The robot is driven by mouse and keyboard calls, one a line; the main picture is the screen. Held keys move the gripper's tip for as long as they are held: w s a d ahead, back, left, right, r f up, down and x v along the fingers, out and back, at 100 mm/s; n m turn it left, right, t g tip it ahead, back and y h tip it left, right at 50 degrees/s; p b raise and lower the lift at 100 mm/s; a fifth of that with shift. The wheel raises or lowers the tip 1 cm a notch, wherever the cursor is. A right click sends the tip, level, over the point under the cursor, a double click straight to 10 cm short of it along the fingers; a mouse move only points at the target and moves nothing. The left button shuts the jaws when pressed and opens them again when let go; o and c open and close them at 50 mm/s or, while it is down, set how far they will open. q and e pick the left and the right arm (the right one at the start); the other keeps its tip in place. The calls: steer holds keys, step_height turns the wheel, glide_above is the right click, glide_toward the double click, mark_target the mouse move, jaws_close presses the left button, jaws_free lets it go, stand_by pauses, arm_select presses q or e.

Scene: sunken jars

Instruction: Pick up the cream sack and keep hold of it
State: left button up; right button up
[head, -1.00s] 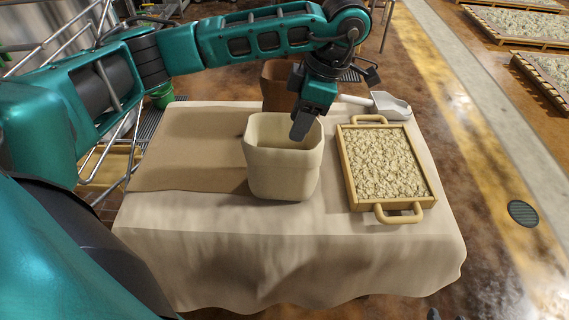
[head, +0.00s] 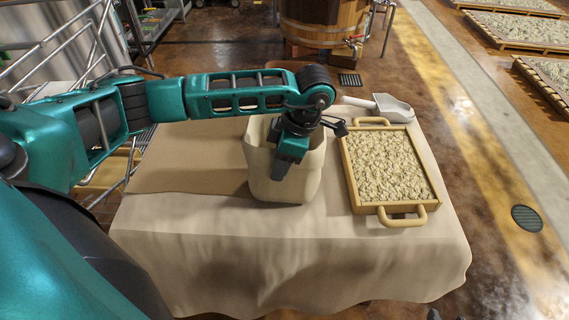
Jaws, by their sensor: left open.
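The cream sack (head: 262,176) stands upright and open-topped near the middle of the cloth-covered table. My left gripper (head: 280,171) reaches in from the left and points down at the sack's near side, its fingers overlapping the front rim and wall in the picture. It is open and holds nothing that I can see. My wrist hides part of the sack's opening. I cannot tell whether the fingers touch the wall or straddle it. My right gripper is not in view.
A wooden tray (head: 381,208) of pale flakes with two handles lies right of the sack. A white scoop (head: 392,108) lies behind the tray. A brown cloth (head: 195,170) covers the left of the table (head: 290,255). The near strip is clear.

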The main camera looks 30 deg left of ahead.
arm_select(q)
steer(key=shift+f, duration=0.35)
stand_by(0.4)
jaws_close()
stand_by(0.4)
steer(key=shift+s, duration=0.1)
stand_by(1.0)
